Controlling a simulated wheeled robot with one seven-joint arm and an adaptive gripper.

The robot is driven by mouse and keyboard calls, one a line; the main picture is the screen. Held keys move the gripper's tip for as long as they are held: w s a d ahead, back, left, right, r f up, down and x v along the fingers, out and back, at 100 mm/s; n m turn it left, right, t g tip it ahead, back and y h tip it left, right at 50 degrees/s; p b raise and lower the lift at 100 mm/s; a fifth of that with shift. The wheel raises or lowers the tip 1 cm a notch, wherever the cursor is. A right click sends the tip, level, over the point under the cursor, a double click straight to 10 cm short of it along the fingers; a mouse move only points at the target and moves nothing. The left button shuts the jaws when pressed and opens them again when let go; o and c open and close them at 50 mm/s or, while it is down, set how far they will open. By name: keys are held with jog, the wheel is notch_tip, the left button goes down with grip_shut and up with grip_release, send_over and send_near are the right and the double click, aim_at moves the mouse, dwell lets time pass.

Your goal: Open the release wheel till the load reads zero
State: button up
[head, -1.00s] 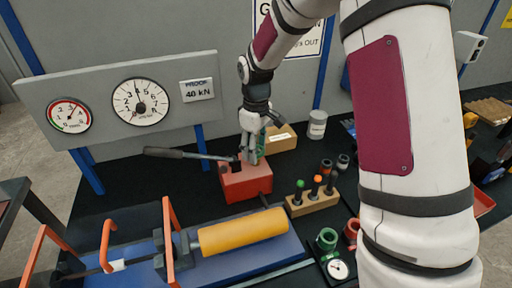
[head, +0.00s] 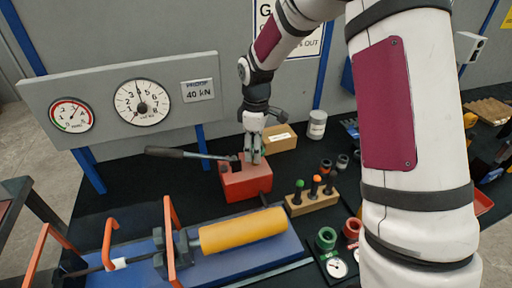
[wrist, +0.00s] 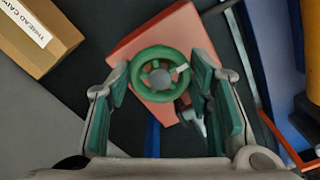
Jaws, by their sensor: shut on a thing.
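The green release wheel (wrist: 142,68) sits on top of the red pump block (head: 246,184). It has spokes and a pale mark on its right side. My gripper (wrist: 162,85) points down over it, with a finger on either side of the rim, shut on the wheel. In the head view my gripper (head: 253,157) largely hides the wheel. The large white load dial (head: 143,102) on the grey panel has its needle pointing nearly straight up, near the 4. The smaller coloured gauge (head: 71,116) has its needle pointing up and to the right.
A pump lever (head: 180,153) reaches left from the block. A yellow cylinder (head: 243,231) lies on a blue bed in front. A cardboard box (head: 280,138) stands behind my gripper, and a wooden rack (head: 313,203) of coloured-topped tools stands to the right.

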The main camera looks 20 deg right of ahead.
jog(key=o, duration=1.1)
jog(key=shift+o, duration=0.2)
notch_tip(320, 180, up, 12)
